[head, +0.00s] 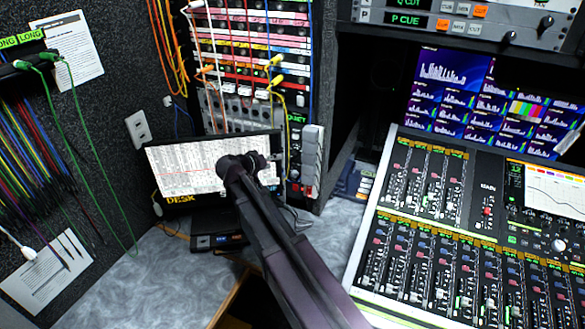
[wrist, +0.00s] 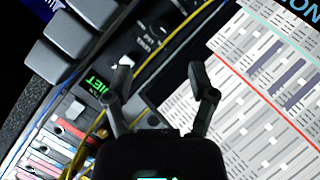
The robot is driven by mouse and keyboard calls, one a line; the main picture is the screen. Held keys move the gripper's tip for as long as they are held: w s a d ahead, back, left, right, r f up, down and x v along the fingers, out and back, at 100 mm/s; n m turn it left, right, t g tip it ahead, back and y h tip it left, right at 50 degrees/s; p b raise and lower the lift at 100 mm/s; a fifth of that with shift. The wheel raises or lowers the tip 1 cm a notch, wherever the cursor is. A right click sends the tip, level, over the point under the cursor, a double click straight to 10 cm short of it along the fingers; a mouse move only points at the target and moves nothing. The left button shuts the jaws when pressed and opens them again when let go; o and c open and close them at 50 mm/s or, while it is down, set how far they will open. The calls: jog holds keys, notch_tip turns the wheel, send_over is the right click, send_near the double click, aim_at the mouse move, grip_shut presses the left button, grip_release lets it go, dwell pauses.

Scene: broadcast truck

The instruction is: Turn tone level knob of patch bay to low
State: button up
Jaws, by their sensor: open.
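The patch bay (head: 250,50) is a tall rack of pink, white and red strips at the back, with orange and yellow cables plugged in. A grey panel with small round fittings (head: 238,108) sits at its lower end. I cannot tell which fitting is the tone level knob, nor its setting. In the wrist view, my gripper (wrist: 160,69) is open and empty, its two dark fingers apart before a black panel with small dark controls (wrist: 160,28). In the head view, my arm ends in front of the monitor and hides part of it; the fingers are not clear there.
A monitor (head: 185,170) marked DESK stands below the patch bay; its screen (wrist: 260,90) fills the right of the wrist view. Grey blocks (head: 312,150) stand right of the rack. A mixing desk (head: 410,200) fills the right. Green cables hang at left. The grey desktop (head: 110,285) is clear at left.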

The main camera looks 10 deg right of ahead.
aim_at(293, 157)
jog(key=shift+s+a+f+m+t+h+b, duration=0.2)
jog(key=shift+a+m+t+h+b, duration=0.1)
jog(key=shift+a+b, duration=0.25)
jog(key=shift+s+a+f+m+t+h+b, duration=0.2)
jog(key=shift+a+h+b, duration=0.1)
jog(key=shift+a+b, duration=0.2)
jog(key=shift+d, duration=0.1)
jog(key=b+x, duration=0.3)
jog(key=x, duration=1)
jog(key=shift+w+d+b, duration=0.2)
jog(key=shift+d+b, duration=0.1)
jog(key=shift+b, duration=0.1)
jog(key=shift+c, duration=0.2)
grip_shut()
